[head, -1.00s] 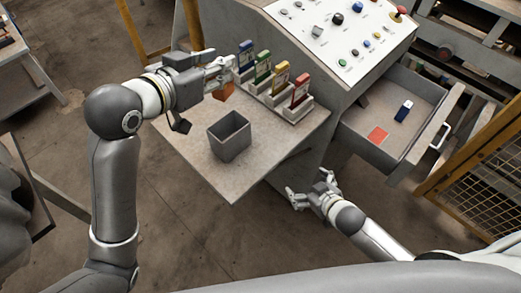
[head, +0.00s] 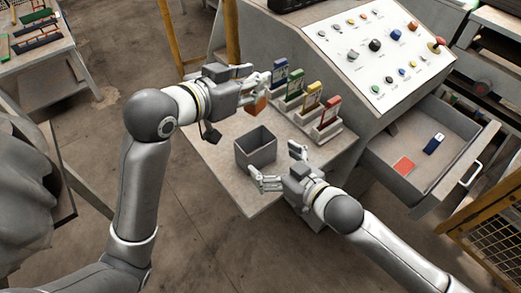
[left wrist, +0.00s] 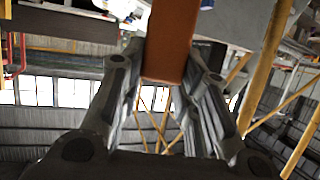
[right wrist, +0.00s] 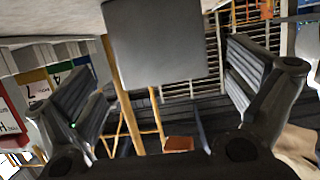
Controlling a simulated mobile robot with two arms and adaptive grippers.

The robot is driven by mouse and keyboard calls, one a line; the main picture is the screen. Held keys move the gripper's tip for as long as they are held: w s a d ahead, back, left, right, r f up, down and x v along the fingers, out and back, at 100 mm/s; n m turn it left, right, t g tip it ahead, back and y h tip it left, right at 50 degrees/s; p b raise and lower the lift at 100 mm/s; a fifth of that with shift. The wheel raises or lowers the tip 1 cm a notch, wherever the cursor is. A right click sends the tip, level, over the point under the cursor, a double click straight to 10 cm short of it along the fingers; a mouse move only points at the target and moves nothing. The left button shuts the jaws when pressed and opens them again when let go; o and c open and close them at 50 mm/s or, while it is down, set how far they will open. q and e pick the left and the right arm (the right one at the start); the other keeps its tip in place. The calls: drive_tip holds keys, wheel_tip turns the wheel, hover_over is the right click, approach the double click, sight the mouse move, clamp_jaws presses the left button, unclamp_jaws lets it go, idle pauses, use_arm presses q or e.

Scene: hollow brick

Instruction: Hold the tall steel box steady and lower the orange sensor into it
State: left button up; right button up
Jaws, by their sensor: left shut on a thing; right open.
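The tall steel box (head: 256,158) is grey, open-topped and upright on the small table. My left gripper (head: 264,84) is shut on the orange sensor (head: 256,105) above the table, behind the box and apart from it. The sensor also shows between the fingers in the left wrist view (left wrist: 169,40). My right gripper (head: 279,167) is open at the box's near right side, its fingers spread toward the box. In the right wrist view the box (right wrist: 155,45) shows between the two open fingers, with gaps on both sides. The inside bottom of the box is hidden.
A rack (head: 330,134) with blue, green, yellow and red cards stands behind and right of the box. A sloped control panel (head: 378,45) is beyond it. An open drawer (head: 425,175) at the right holds a red card and a blue object. The table's front left is clear.

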sight(249, 144)
drive_tip(key=x, duration=0.7)
drive_tip(key=shift+w+a+f, duration=0.15)
drive_tip(key=shift+w+a, duration=0.15)
use_arm(q)
drive_tip(key=shift+w, duration=0.1)
use_arm(e)
drive_tip(key=c, duration=1.1)
use_arm(q)
drive_tip(key=shift+m+h, duration=0.3)
drive_tip(key=f, duration=0.6)
drive_tip(key=shift+a, duration=0.2)
use_arm(e)
drive_tip(key=shift+o, duration=0.2)
use_arm(q)
drive_tip(key=shift+f, duration=1.8)
